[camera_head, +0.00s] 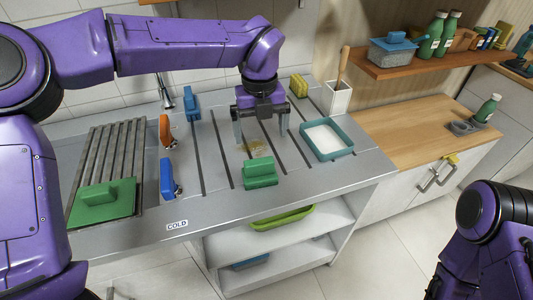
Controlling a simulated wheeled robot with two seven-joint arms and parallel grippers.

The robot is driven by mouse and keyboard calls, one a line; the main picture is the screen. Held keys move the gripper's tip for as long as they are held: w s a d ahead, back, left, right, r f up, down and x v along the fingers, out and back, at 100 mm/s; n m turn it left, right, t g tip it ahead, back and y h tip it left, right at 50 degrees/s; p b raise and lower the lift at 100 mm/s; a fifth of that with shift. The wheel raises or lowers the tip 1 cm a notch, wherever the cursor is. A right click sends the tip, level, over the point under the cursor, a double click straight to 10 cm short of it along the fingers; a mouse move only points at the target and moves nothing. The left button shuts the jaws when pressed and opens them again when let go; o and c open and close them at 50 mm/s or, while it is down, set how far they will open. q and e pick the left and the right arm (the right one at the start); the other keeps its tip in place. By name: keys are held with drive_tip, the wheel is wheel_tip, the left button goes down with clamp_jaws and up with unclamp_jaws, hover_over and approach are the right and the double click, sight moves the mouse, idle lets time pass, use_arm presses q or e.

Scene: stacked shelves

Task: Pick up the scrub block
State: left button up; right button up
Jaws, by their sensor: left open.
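My left gripper (261,136) points down over the steel counter (215,165), its two fingers apart with nothing between them. A green block with a raised grip (260,174) sits on the counter just in front of the gripper, apart from it. A small yellowish patch or pad (255,148) shows below and between the fingers. A yellow-green ribbed block (299,86) stands at the back of the counter, right of the gripper. I cannot tell for sure which of these is the scrub block. My right arm shows at lower right; its gripper is out of view.
A teal tray with white contents (346,154) lies right of the gripper. An orange-handled item (165,131), blue items (167,178) and a green board (127,209) on a slatted rack lie left. A white holder (337,98) stands behind the tray.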

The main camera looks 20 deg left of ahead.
sight(259, 161)
use_arm(q)
drive_tip(key=f, duration=0.1)
drive_tip(key=s+f, duration=0.1)
drive_tip(key=f, duration=0.1)
drive_tip(key=s+f+p, duration=0.1)
drive_tip(key=shift+a+f, duration=0.15)
wheel_tip(259, 161, down, 5)
drive_tip(key=shift+w+r+p, duration=0.15)
drive_tip(key=shift+p, duration=0.6)
drive_tip(key=shift+f, duration=0.45)
drive_tip(key=shift+s, duration=0.2)
use_arm(e)
drive_tip(key=r, duration=0.2)
drive_tip(key=shift+s+r, duration=0.35)
use_arm(q)
drive_tip(key=shift+c, duration=0.9)
drive_tip(key=c, duration=0.7)
